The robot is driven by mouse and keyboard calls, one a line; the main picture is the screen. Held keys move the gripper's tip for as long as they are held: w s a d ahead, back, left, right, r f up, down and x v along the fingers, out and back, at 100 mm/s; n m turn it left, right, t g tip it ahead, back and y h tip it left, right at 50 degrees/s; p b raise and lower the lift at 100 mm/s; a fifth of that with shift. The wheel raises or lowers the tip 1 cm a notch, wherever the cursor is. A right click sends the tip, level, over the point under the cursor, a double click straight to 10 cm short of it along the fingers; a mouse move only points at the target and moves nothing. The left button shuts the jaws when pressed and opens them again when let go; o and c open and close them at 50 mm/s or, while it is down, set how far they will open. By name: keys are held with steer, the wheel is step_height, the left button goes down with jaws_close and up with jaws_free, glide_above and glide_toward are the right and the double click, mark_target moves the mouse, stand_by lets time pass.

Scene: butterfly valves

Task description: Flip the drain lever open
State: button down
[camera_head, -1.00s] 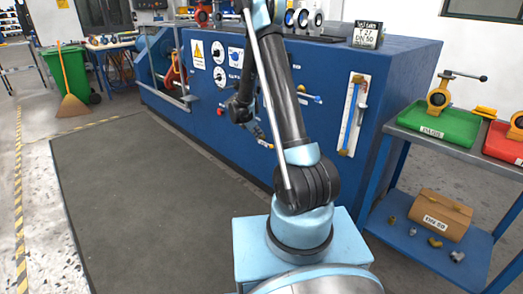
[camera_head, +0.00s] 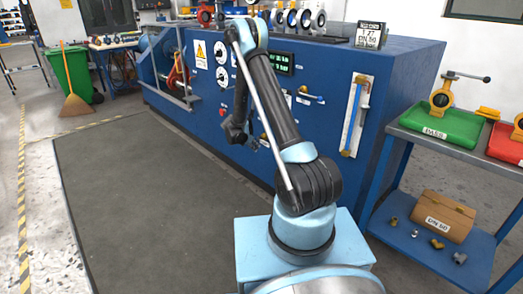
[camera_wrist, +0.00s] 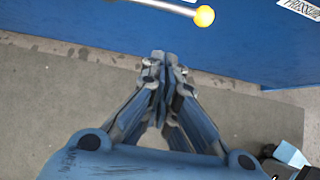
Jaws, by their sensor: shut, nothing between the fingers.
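A metal lever with a yellow ball knob (camera_wrist: 204,16) sticks out at the top of the wrist view, in front of the blue panel. I cannot read a label that names it as the drain lever. My gripper (camera_wrist: 160,60) is shut and empty, its fingertips below and left of the knob and apart from it in the picture. In the head view my gripper (camera_head: 254,146) is small and partly hidden by my arm, low in front of the panel. A small yellow part (camera_head: 264,137) shows just beside it.
The blue test bench (camera_head: 400,60) carries gauges, a lit display (camera_head: 279,63) and a sight tube (camera_head: 355,115). A shelf cart (camera_head: 440,146) with a green tray (camera_head: 450,125) stands at right. The dark floor mat (camera_head: 140,200) at left is clear.

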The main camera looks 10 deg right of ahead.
steer(key=w+d+f, duration=0.3)
steer(key=w+d, duration=0.1)
steer(key=d, duration=0.1)
steer(key=shift+d+f, duration=0.3)
steer(key=shift+d, duration=0.05)
stand_by(0.6)
